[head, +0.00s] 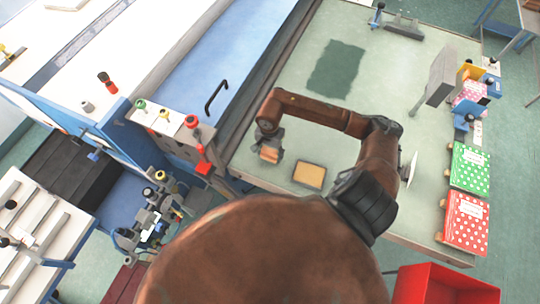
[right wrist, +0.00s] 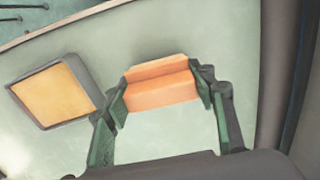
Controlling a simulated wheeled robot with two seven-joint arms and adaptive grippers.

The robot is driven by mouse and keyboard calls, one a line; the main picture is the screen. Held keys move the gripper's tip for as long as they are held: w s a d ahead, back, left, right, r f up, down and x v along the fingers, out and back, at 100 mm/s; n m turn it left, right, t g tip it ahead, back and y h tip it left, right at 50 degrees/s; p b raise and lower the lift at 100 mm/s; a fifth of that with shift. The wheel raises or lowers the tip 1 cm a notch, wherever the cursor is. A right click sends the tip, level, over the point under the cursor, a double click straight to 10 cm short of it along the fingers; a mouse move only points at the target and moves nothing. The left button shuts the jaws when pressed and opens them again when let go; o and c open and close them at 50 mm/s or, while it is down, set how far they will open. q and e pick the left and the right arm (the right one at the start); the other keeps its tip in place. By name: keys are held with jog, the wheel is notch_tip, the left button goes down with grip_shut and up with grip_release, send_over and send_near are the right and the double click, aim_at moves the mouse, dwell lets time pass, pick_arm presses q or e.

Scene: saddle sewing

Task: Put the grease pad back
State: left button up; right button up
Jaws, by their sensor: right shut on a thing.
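My right gripper (head: 270,148) is over the pale green table, its fingers shut on an orange block that looks like the grease pad (head: 269,155). In the right wrist view the grease pad (right wrist: 161,82) is an orange piece with a step along it, gripped at both ends between the green-lined fingers (right wrist: 160,92). A shallow grey-rimmed tray with a yellow-orange inside (head: 309,175) lies on the table to the right of the gripper. It also shows at the left of the right wrist view (right wrist: 53,92), apart from the pad. I cannot make out my left gripper.
The pale green table (head: 285,110) has free room around the tray and a dark green patch (head: 337,69) farther back. Dotted green (head: 469,170) and red (head: 465,222) boxes line its right edge. A blue-and-white machine with red-topped fittings (head: 200,140) stands left.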

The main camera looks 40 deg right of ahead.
aim_at(270, 150)
notch_tip(270, 150, down, 2)
jog(key=shift+f+p, duration=0.1)
jog(key=shift+p, duration=0.65)
jog(key=shift+f, duration=0.5)
jog(key=shift+f, duration=0.1)
jog(key=o, duration=1)
jog(key=shift+r, duration=0.25)
notch_tip(270, 150, up, 10)
jog(key=b, duration=0.3)
jog(key=shift+w+r, duration=0.1)
jog(key=shift+r+b, duration=0.35)
jog(key=shift+r, duration=0.45)
